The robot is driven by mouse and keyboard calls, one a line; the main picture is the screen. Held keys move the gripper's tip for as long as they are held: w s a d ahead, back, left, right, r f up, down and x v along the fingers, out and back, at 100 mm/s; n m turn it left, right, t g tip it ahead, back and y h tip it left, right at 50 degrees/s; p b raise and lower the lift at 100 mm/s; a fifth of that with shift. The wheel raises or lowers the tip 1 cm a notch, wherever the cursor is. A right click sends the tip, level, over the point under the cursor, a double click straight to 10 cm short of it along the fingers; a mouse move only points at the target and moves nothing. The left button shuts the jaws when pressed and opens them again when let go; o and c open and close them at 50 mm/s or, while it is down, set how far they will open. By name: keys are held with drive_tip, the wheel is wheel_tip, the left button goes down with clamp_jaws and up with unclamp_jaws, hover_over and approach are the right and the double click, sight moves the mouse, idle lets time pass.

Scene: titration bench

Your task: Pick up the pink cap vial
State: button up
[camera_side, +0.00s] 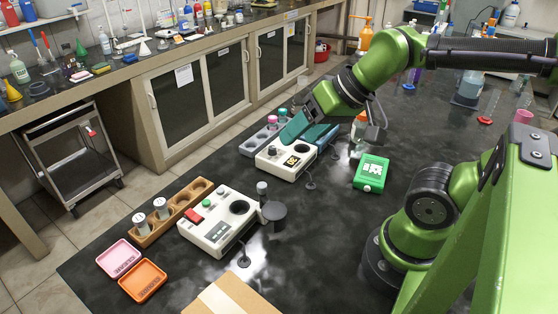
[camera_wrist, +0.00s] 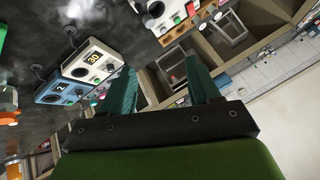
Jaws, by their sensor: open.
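The pink-capped vial (camera_side: 272,120) stands upright in the grey rack (camera_side: 249,145), behind the white device with a dial. A green-capped vial (camera_side: 283,114) stands close beside it in the same rack. My gripper (camera_side: 296,131) has teal fingers and is above the devices, to the right of the pink-capped vial and apart from it. In the wrist view, the two fingers of my gripper (camera_wrist: 160,68) are spread wide with nothing held between them.
The white dial device (camera_side: 284,163) and a blue device (camera_side: 322,138) stand beside the rack. Another white device (camera_side: 218,222), a wooden rack (camera_side: 172,212) with silver-capped vials, and pink (camera_side: 121,258) and orange (camera_side: 143,281) trays lie nearer. A green box (camera_side: 371,173) is right. Bench between is clear.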

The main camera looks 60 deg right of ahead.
drive_tip(key=m+g+h, duration=0.1)
drive_tip(key=g+h, duration=0.2)
drive_tip(key=h, duration=0.1)
hover_over(273, 117)
drive_tip(key=s+a, duration=0.1)
drive_tip(key=s, duration=0.1)
wheel_tip(273, 117, down, 15)
drive_tip(key=shift+s+x, duration=0.2)
drive_tip(key=shift+x, duration=3.05)
drive_tip(key=shift+a+f, duration=0.1)
